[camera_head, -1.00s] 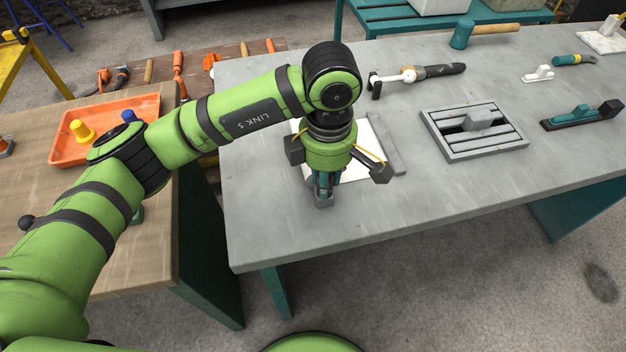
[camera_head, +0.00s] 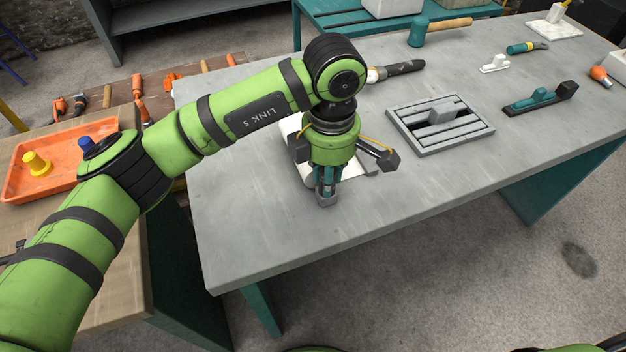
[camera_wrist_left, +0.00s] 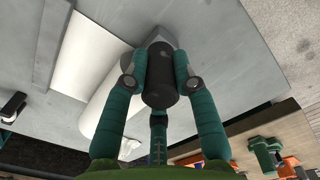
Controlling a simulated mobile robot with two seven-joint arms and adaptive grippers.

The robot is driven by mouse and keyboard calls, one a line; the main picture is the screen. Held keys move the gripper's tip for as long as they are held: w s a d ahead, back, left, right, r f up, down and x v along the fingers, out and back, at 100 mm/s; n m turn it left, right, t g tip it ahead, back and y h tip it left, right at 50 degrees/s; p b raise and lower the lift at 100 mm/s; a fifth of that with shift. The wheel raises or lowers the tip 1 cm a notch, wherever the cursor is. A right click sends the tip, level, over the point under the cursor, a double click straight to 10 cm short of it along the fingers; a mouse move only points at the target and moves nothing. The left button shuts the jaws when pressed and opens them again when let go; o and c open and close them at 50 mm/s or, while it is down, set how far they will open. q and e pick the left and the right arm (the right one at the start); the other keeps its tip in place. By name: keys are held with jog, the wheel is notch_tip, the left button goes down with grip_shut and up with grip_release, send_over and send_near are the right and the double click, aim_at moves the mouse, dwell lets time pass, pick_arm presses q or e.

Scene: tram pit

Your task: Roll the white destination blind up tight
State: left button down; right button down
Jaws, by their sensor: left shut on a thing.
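The white destination blind lies on the grey workbench, mostly hidden behind my left gripper in the head view (camera_head: 292,127). In the left wrist view, a flat white sheet (camera_wrist_left: 88,58) runs from a grey bar (camera_wrist_left: 52,40) to a thicker white roll (camera_wrist_left: 108,98). My left gripper (camera_head: 326,190) points down at the roll's near end. Its teal fingers (camera_wrist_left: 155,85) are shut around a dark cylindrical grip (camera_wrist_left: 160,72), with a grey block (camera_wrist_left: 167,38) just beyond it. How the grip joins the roll is hidden. My right gripper is out of view.
On the grey workbench (camera_head: 250,225), a slatted grey frame (camera_head: 470,137) lies to the right, with a teal float-like tool (camera_head: 540,97) beyond. A teal mallet (camera_head: 418,32) lies at the back. An orange tray (camera_head: 30,185) stands on the left wooden bench. The bench's front strip is clear.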

pick_arm(q)
jog(key=d, duration=0.2)
jog(key=d+b, duration=0.1)
jog(key=shift+w+d+f, duration=0.15)
jog(key=shift+w+f, duration=0.1)
jog(key=shift+w+d, duration=0.2)
jog(key=shift+d, duration=0.55)
jog(key=shift+w+d, duration=0.2)
jog(key=shift+d, duration=0.55)
jog(key=c, duration=0.9)
grip_release()
jog(key=shift+r, duration=0.15)
jog(key=shift+w+r, duration=0.1)
jog(key=shift+r, duration=0.05)
